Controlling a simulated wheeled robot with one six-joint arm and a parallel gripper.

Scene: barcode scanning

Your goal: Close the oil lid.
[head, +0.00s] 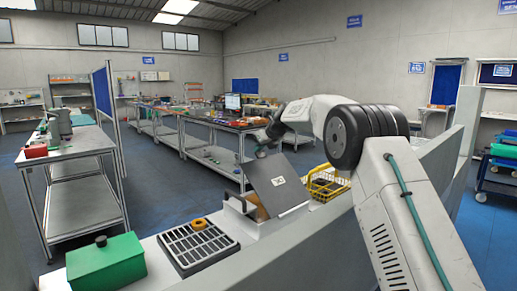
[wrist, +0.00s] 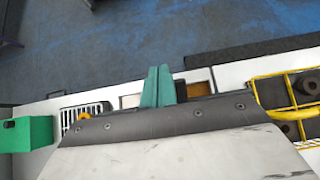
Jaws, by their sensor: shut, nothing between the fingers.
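The oil lid (head: 280,181) is a dark grey panel with a small pale symbol. It stands tilted open over a white box (head: 268,228) on the counter in the head view. A brown part (head: 262,213) shows in the gap below the lid. My gripper (head: 262,150) is at the lid's upper edge in the head view; whether it touches cannot be told. In the wrist view its two green fingers (wrist: 158,85) are together, with nothing between them.
A black grated tray (head: 198,246) with an orange ring (head: 199,224) and a green box (head: 105,263) sit to the left on the counter. A yellow wire basket (head: 326,184) stands just right of the lid. Open blue floor (wrist: 120,40) lies beyond the counter.

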